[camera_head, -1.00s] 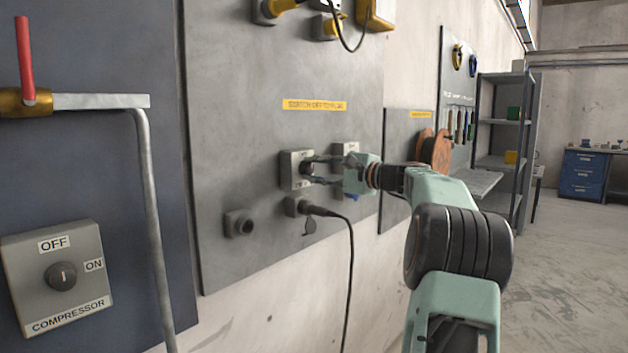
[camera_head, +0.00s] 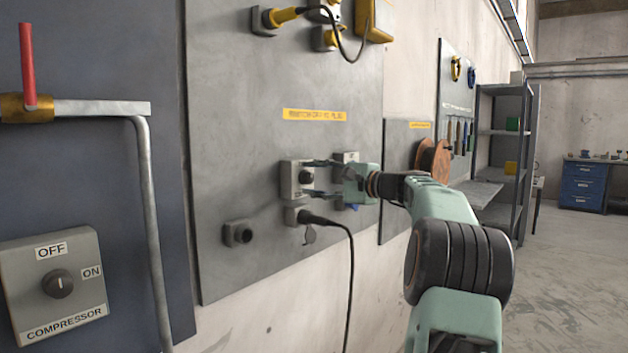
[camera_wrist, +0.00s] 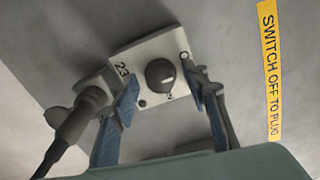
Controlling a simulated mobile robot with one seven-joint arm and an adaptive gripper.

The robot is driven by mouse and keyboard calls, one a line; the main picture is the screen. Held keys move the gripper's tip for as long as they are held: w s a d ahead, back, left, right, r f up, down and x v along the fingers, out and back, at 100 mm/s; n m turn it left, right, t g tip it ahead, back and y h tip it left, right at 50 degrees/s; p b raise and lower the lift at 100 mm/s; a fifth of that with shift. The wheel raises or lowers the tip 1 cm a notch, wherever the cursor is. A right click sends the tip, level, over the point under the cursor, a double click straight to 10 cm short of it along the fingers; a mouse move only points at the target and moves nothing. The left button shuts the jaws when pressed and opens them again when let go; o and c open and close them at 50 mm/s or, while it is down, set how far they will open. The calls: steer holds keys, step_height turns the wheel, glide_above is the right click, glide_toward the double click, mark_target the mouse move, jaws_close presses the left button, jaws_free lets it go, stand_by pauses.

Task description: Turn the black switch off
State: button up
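The black switch (camera_head: 306,177) is a round knob on a light grey box (camera_head: 288,180) on the grey wall panel. It also shows in the wrist view (camera_wrist: 160,75), on its pale plate with an "O" at the upper right and another mark at the lower right. A pale mark on the knob appears to face the lower right. My gripper (camera_head: 314,179) is open, its two fingers apart, one on each side of the switch. In the wrist view the blue-padded fingers (camera_wrist: 164,88) show gaps to the knob.
A black cable plug (camera_head: 318,218) sits in a socket just below the switch box. A yellow "switch off to plug" label (camera_head: 314,115) is above. At left are a compressor switch (camera_head: 58,284) and a pipe (camera_head: 150,220). Open floor (camera_head: 570,270) lies at right.

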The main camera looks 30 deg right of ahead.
steer(key=v, duration=1.2)
stand_by(0.4)
